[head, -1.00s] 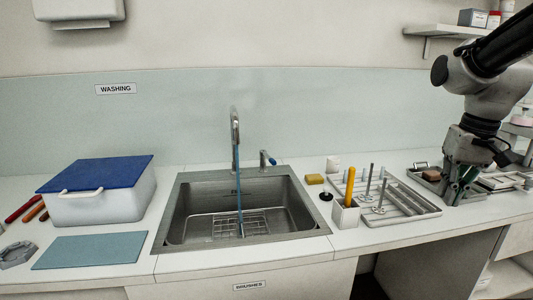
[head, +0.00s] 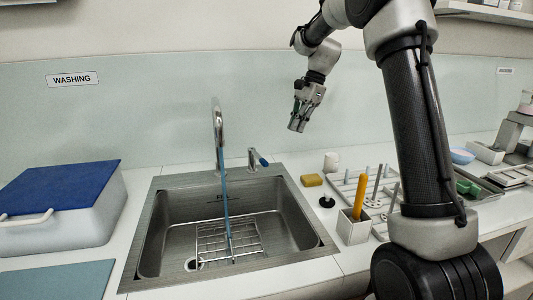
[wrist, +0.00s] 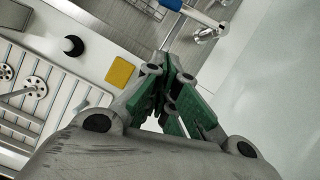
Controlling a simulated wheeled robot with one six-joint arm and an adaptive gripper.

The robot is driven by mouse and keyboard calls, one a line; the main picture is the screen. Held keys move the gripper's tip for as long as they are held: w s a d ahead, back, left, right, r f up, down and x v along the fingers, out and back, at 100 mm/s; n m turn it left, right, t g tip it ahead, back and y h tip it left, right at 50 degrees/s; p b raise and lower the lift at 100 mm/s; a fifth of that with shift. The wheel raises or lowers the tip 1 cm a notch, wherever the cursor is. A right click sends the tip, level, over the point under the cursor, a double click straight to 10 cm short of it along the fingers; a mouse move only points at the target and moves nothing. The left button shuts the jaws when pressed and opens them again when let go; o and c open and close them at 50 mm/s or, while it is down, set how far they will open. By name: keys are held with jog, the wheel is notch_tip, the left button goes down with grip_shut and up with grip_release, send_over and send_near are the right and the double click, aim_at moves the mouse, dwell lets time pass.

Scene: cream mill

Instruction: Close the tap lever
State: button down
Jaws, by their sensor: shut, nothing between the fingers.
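The tap lever (head: 260,158) is a small metal post with a blue-tipped handle, on the sink's back rim to the right of the tap. It also shows in the wrist view as a blue-and-metal bar (wrist: 205,20) at the top, beyond my fingertips. The tap (head: 218,125) is a tall metal spout. A thin blue stream (head: 226,205) runs from it into the sink (head: 150,215). My gripper (head: 295,128), with green-sided fingers, is shut and empty. It hangs above the counter to the right of the lever, apart from it. It also fills the wrist view (wrist: 165,55).
A blue-lidded box (head: 60,215) is at left. The back wall is close behind the tap.

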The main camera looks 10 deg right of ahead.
aim_at(258, 157)
jog(key=s+a+f+m, duration=0.1)
jog(key=s+a+f, duration=0.1)
jog(key=a+f, duration=0.5)
jog(key=shift+x, duration=1.2)
jog(key=shift+w+d, duration=0.1)
jog(key=shift+d, duration=0.05)
jog(key=shift+s+a+m, duration=0.3)
jog(key=shift+a+m, duration=0.05)
jog(key=shift+a, duration=0.2)
jog(key=shift+s+a+m, duration=0.3)
jog(key=shift+a+m, duration=0.05)
jog(key=shift+a, duration=0.15)
